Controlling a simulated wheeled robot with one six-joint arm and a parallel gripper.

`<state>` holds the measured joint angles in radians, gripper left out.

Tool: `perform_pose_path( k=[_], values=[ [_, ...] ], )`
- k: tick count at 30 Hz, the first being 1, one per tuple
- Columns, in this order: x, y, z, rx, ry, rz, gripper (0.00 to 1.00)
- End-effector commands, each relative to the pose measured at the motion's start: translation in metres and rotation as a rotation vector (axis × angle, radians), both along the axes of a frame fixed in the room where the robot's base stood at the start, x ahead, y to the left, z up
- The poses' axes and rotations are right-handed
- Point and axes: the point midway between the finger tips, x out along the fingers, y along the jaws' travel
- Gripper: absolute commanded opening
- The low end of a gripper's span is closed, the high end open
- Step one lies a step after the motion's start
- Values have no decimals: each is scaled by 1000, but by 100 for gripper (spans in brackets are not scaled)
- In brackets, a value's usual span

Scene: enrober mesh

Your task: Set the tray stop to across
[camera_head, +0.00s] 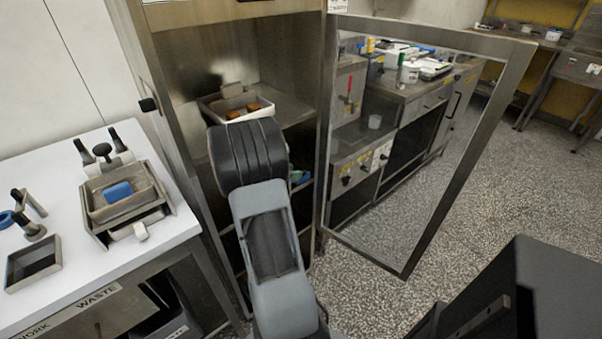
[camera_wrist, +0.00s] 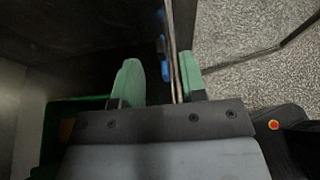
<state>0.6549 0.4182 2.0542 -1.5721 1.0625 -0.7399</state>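My gripper (camera_wrist: 160,82) shows in the wrist view with two green fingertips set apart, so it is open. A thin upright metal edge (camera_wrist: 172,45) and a small blue piece (camera_wrist: 163,60) show in or just beyond the gap, and I cannot tell whether a finger touches them. In the head view my arm hides the gripper at the open steel cabinet (camera_head: 170,75). A white tray (camera_head: 212,104) with brown pieces sits on the cabinet shelf, with a small metal plate (camera_head: 231,90) behind it. I cannot tell which part is the tray stop.
The cabinet's framed glass door (camera_head: 425,235) stands open at right. A white table (camera_head: 75,170) at left carries a metal tray (camera_head: 150,195) with a blue block and several black-handled tools. A green bin (camera_wrist: 60,115) shows at lower left in the wrist view. Speckled floor (camera_head: 500,180) is clear beyond the door.

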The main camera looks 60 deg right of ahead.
Motion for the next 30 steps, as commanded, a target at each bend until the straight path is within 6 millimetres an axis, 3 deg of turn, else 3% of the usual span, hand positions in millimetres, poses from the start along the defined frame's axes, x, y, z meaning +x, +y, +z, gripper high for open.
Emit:
perform_pose_path(
  k=[9, 22, 30],
  values=[
    [-11, -33, -15, 0, -2, -3, 38],
    [-13, -39, -17, 0, -5, -2, 38],
    [-13, -39, -17, 0, -5, -2, 12]
  ],
)
